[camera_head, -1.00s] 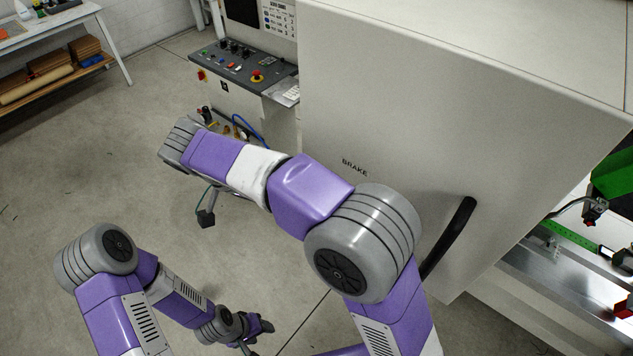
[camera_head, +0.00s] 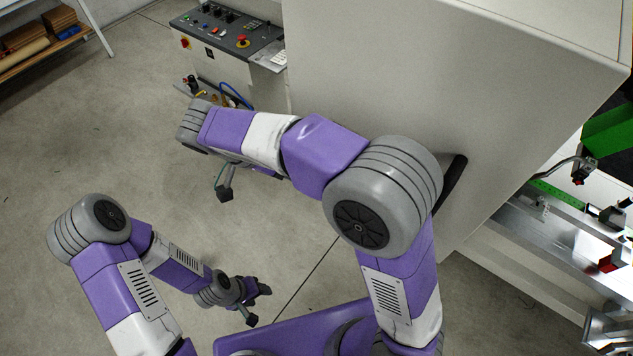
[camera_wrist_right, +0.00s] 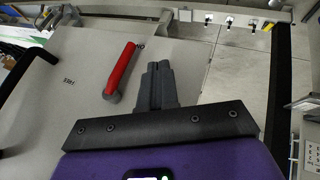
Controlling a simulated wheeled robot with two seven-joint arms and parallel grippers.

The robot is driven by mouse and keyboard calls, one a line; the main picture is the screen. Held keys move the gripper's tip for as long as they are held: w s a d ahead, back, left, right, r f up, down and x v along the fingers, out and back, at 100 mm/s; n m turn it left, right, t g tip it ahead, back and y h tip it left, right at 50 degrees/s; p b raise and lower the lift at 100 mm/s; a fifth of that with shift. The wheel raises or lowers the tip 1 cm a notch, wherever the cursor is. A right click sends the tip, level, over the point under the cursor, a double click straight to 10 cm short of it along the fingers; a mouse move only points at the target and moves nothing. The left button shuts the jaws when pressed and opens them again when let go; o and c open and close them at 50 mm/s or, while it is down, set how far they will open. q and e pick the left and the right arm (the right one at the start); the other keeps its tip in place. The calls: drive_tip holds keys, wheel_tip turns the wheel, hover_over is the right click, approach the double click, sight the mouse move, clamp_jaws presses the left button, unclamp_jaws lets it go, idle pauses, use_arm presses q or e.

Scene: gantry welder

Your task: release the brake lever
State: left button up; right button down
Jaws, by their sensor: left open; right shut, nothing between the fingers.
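A red lever (camera_wrist_right: 122,70) with a grey hub stands on the pale cabinet face (camera_wrist_right: 90,50) beside small lettering in the right wrist view. My right gripper (camera_wrist_right: 158,72) is shut and empty, a little to the right of the red lever and apart from it in the picture. In the head view my right arm covers part of the cabinet (camera_head: 370,80) and its gripper is mostly hidden. My left gripper (camera_head: 260,306) is open and empty, low over the floor, away from the cabinet.
A control panel (camera_head: 228,38) with buttons and a red stop knob stands left of the cabinet. A metal rail with a green strip (camera_head: 560,198) lies right of it. A shelf with boards (camera_head: 30,45) is at far left. The floor (camera_head: 90,130) between is clear.

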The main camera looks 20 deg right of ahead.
drive_tip(key=s+d, duration=0.1)
drive_tip(key=d+f, duration=0.1)
drive_tip(key=d, duration=0.1)
drive_tip(key=s+d+f, duration=0.1)
drive_tip(key=shift+s+d+f+p, duration=0.1)
drive_tip(key=shift+s+d+p, duration=0.2)
